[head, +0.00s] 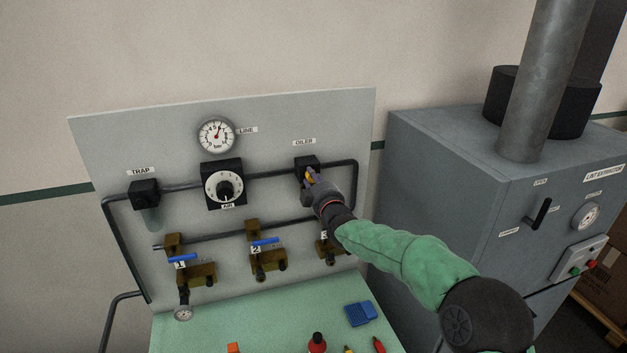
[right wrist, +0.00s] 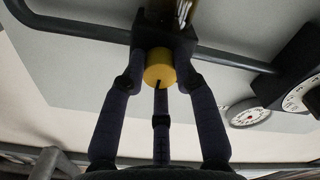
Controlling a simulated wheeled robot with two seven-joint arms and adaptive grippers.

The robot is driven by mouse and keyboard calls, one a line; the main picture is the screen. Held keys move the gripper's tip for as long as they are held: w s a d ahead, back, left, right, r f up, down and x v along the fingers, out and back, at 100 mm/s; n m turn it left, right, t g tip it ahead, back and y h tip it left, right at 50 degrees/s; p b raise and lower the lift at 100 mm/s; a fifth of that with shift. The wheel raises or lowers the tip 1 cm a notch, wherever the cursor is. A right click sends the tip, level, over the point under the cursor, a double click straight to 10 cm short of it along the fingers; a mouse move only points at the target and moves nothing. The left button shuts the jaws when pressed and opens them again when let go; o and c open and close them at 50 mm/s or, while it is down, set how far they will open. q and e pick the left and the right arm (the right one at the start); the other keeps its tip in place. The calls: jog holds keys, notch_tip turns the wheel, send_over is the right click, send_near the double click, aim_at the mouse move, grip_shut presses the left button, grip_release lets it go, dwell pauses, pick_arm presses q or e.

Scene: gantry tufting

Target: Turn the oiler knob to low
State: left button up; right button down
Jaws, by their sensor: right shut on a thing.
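The oiler (head: 305,162) is a black block on the grey panel, under the label OILER. Its knob is yellow and shows between my right gripper's fingers in the right wrist view, where the yellow knob (right wrist: 159,68) has a dark mark on its lower face. My right gripper (head: 311,178) is shut on the knob, with fingers on both sides and one below it in the right wrist view (right wrist: 160,85). The gripper hides most of the knob in the head view. No low or high marking is readable. My left gripper is not in view.
On the panel are a LINE gauge (head: 216,134), an AIR dial (head: 223,185), a TRAP unit (head: 144,194) and numbered valves with blue handles (head: 265,241). A pipe runs beside the oiler. A grey cabinet (head: 450,170) stands right. A blue item (head: 360,314) lies on the green bench top.

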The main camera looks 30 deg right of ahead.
jog(key=shift+m+b, duration=7.3)
jog(key=shift+m, duration=1.6)
jog(key=c, duration=0.9)
grip_release()
jog(key=shift+c, duration=0.2)
